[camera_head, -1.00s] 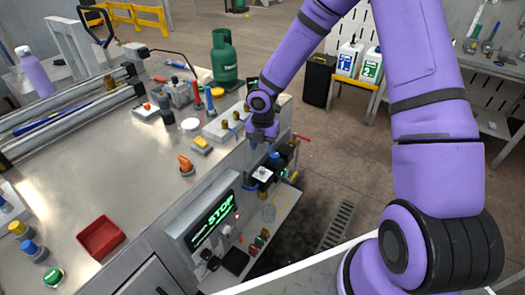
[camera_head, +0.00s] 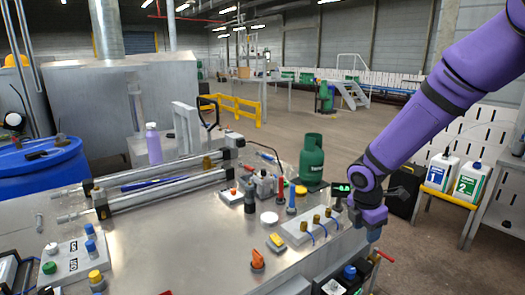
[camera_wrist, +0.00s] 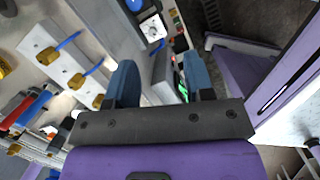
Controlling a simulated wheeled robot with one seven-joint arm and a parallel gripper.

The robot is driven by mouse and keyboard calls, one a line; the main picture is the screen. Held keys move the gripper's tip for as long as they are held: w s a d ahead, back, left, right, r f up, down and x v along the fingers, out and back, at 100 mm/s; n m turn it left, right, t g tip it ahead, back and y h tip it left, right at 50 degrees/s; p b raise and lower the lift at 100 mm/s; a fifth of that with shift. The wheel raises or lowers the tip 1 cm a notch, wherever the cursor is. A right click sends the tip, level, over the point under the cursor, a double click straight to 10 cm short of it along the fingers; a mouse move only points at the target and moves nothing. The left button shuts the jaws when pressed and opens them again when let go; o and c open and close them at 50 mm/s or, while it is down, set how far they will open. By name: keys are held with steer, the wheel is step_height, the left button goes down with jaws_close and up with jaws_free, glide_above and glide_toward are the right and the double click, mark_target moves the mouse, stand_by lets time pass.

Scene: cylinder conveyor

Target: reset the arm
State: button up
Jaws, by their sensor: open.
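My purple arm (camera_head: 425,108) reaches in from the right in the head view, and its end hangs at the right edge of the metal workbench (camera_head: 190,246). My gripper (camera_head: 373,236) points downward there, beside the grey block with brass fittings. In the wrist view my gripper (camera_wrist: 160,85) shows its two blue fingers apart, with nothing between them. Beyond the fingers, a white square plate with a dark knob (camera_wrist: 151,30) is visible below.
A grey block with brass valves and blue handles (camera_head: 310,230) sits close to my gripper. Two white jugs (camera_head: 455,174) stand at right. A blue barrel (camera_head: 40,172) is at far left. Open floor lies behind.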

steer(key=s+d+r+m+t, duration=0.1)
steer(key=s+r+m, duration=0.2)
steer(key=r, duration=0.2)
steer(key=s+d+r+m, duration=0.1)
steer(key=s+r+m, duration=0.15)
steer(key=r, duration=0.25)
steer(key=s+r+m+t+y, duration=0.1)
steer(key=s+r+m, duration=0.6)
steer(key=s, duration=0.3)
steer(key=s+r+m+t+y, duration=0.1)
steer(key=s+r+m+t, duration=0.1)
steer(key=s+r+m, duration=0.5)
steer(key=s+m, duration=0.2)
steer(key=s, duration=0.2)
steer(key=shift+d, duration=0.25)
steer(key=shift+s, duration=0.1)
